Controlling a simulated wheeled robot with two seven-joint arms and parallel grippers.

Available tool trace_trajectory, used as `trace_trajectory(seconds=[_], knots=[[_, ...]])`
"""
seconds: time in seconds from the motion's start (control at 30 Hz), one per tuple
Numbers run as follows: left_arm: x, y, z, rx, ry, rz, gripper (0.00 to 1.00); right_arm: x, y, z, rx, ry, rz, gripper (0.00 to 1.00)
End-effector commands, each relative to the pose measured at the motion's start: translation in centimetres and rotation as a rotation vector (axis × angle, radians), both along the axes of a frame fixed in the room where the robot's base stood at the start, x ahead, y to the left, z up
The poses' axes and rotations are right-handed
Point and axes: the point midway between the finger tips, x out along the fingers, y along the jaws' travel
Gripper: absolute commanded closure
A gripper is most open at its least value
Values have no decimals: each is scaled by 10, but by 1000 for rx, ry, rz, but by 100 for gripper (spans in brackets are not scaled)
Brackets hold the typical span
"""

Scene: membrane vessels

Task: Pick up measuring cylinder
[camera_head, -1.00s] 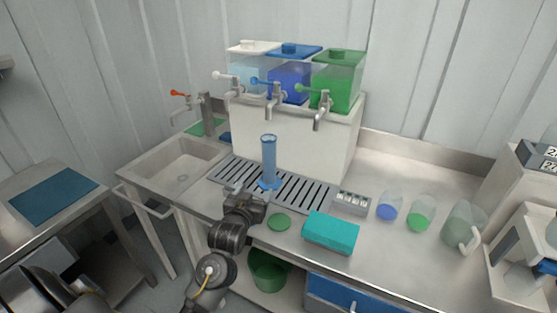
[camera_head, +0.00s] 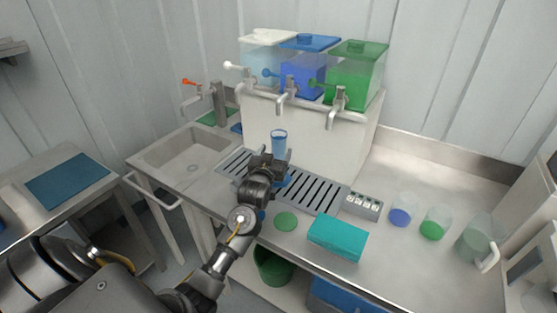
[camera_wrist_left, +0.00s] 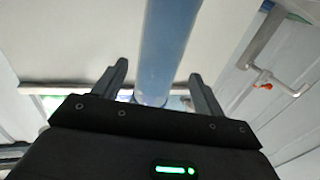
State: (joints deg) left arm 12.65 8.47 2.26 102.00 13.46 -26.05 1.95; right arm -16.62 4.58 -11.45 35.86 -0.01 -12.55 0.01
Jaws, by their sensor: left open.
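The measuring cylinder (camera_head: 279,140) is a tall blue transparent tube standing upright on the slotted drip tray (camera_head: 316,196), in front of the white dispenser stand. My left gripper (camera_head: 270,160) is right in front of it in the head view and hides its middle; a bit of its blue base shows below. In the left wrist view the cylinder (camera_wrist_left: 166,45) rises between the two open fingers of the gripper (camera_wrist_left: 158,85), with a gap visible on each side. My right gripper is not in view.
Three vessels with taps, white (camera_head: 268,65), blue (camera_head: 303,70) and green (camera_head: 357,72), stand above the tray. A sink (camera_head: 185,155) is at left. A teal block (camera_head: 338,237), beakers (camera_head: 402,212) and a jug (camera_head: 473,244) are on the right of the counter.

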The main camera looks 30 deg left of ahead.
Motion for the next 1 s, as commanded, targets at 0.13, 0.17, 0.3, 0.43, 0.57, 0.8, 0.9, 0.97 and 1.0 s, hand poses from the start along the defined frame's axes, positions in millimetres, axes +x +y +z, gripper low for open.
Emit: trace_trajectory(seconds=[0.13,0.17,0.3,0.43,0.57,0.8,0.9,0.97,1.0], knots=[[12,3,4,0,2,0,29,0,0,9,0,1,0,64],[17,4,5,1,1,0,29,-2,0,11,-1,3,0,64],[37,9,5,1,2,1,29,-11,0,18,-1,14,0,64],[48,12,3,1,1,0,29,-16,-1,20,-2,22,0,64],[50,12,2,0,2,0,29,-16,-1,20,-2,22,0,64],[50,12,2,0,2,0,41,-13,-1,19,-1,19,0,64],[50,12,2,0,2,0,54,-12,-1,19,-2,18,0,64],[50,12,2,0,2,0,62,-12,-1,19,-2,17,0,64],[50,12,2,0,2,0,67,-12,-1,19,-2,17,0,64]])
